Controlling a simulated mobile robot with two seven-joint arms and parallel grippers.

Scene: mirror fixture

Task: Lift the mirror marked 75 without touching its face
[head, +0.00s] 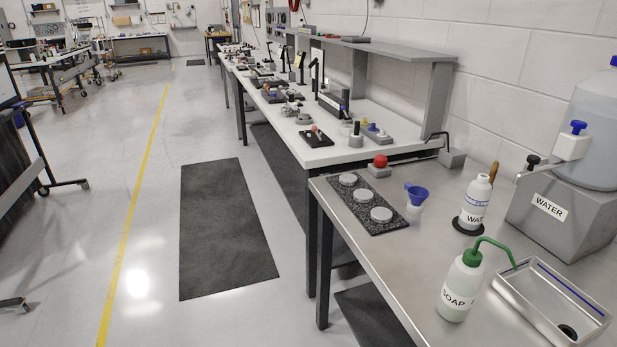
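No mirror marked 75 can be made out; no such number is readable in the head view. Three round grey discs, the far one (348,179), the middle one (364,195) and the near one (381,214), lie in a row on a dark speckled plate (356,208) on the near steel table. I cannot tell whether they are mirrors. Several small mounts and fixtures stand on the long white bench (377,120) beyond, too small to identify. Neither of my grippers is in view.
Open floor with a dark mat (225,230) lies left.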

